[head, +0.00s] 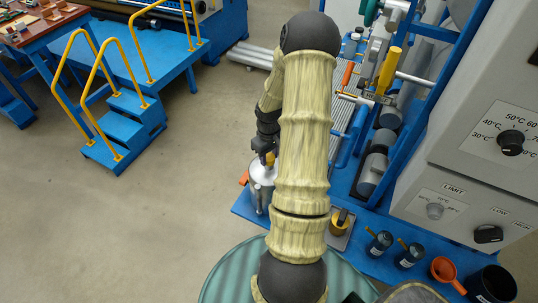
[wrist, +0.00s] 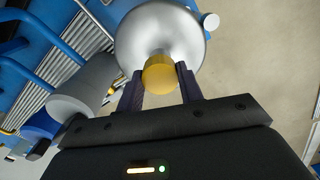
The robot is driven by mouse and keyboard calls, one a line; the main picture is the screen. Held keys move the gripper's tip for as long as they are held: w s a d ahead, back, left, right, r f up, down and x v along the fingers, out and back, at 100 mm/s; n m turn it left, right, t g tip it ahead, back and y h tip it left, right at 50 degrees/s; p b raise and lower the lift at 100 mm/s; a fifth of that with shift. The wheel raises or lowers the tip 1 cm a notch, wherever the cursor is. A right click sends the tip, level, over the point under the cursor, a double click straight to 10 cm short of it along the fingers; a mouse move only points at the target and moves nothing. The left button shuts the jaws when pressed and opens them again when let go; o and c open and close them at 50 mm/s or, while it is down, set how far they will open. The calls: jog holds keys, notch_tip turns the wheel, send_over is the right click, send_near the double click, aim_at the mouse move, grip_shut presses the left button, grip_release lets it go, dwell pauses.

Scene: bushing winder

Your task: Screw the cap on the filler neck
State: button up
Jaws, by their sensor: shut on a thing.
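A round yellow-brass cap (wrist: 160,76) sits between the two dark fingers of my gripper (wrist: 160,88) in the wrist view. The fingers are shut on its sides. I cannot tell whether the cap is seated or only lined up. In the head view my gripper (head: 265,157) is over the silver vessel (head: 262,177), at the left edge of the blue bench; my arm hides part of it, and the cap is hard to make out.
The blue bench (head: 366,257) holds a brass piece (head: 340,222), two dark jars (head: 378,243), an orange funnel (head: 443,268) and a black cup (head: 492,285). A grey control cabinet (head: 465,190) stands at the right. Floor to the left is open up to the blue steps (head: 125,125).

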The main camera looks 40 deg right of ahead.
jog(key=shift+f, duration=0.6)
dwell(0.7)
dwell(0.5)
jog(key=o, duration=0.4)
jog(key=c, duration=0.5)
jog(key=m+b, duration=0.1)
jog(key=m, duration=0.3)
jog(key=shift+m, duration=0.3)
jog(key=m, duration=0.3)
jog(key=shift+m, duration=0.8)
